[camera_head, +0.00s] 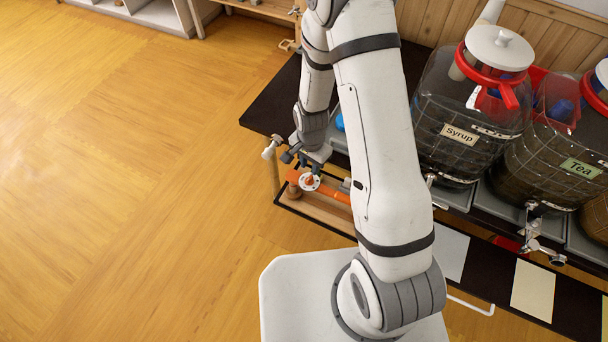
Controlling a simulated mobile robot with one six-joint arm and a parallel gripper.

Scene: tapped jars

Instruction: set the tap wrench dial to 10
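The tap wrench (335,193) is orange and lies in a shallow wooden tray (325,212) below the dark counter. Its round white dial (309,183) has an orange centre and sits near the wrench's left end. The dial's markings are too small to read, so its setting cannot be told. My gripper (304,165) points down just above and beside the dial. Its dark fingers are small and partly hidden by my wrist. I cannot tell whether they are open or shut, or whether they touch the dial.
Large glass jars labelled Syrup (459,134) and Tea (580,168) stand on the counter at right, with metal taps (532,225) projecting at the front. A pale tap (271,147) projects at the counter's left end. My arm hides part of the counter. The wooden floor (120,190) at left is clear.

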